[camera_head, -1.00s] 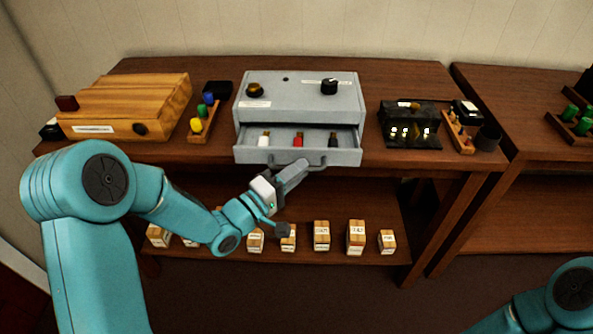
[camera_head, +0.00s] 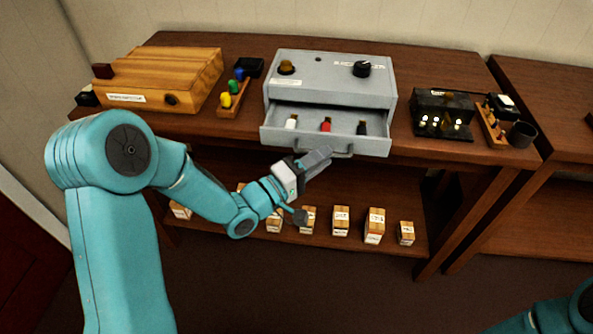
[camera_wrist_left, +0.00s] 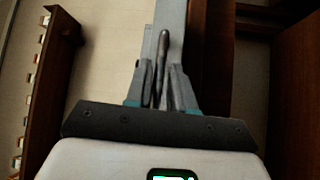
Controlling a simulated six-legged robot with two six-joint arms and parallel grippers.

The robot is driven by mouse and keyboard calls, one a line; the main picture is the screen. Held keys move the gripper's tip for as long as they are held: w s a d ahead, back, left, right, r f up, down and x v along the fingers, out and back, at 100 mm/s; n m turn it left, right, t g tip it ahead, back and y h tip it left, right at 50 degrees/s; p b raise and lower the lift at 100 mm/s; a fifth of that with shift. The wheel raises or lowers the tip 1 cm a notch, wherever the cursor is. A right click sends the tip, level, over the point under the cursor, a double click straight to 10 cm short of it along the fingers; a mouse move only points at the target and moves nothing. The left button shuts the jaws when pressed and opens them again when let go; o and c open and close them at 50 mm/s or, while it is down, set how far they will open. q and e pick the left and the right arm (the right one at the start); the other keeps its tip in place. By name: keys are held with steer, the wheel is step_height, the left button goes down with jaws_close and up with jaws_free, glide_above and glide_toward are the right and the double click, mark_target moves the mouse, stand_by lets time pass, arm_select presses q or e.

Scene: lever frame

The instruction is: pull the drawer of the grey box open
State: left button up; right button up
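The grey box (camera_head: 328,82) stands on the wooden table, and its drawer (camera_head: 275,133) is pulled out at the front. A white, a red and a black small item show inside. A curved handle (camera_head: 345,154) is on the drawer front. My left gripper (camera_head: 323,154) is at the left part of the handle, covering some of it. In the left wrist view, the fingers (camera_wrist_left: 161,75) are close together on either side of a dark bar, which appears to be the handle. My right gripper is out of view; only part of that arm shows at the lower right.
A wooden box (camera_head: 162,80) and a rack of coloured pegs (camera_head: 232,98) stand left of the grey box. A black device (camera_head: 442,113) and a dark cup (camera_head: 521,135) stand right. Several small labelled boxes are on the lower shelf (camera_head: 370,260).

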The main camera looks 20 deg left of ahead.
arm_select(q)
steer(key=p+v, duration=0.5)
steer(key=v, duration=1)
steer(key=shift+s+a, duration=0.2)
steer(key=shift+a, duration=0.05)
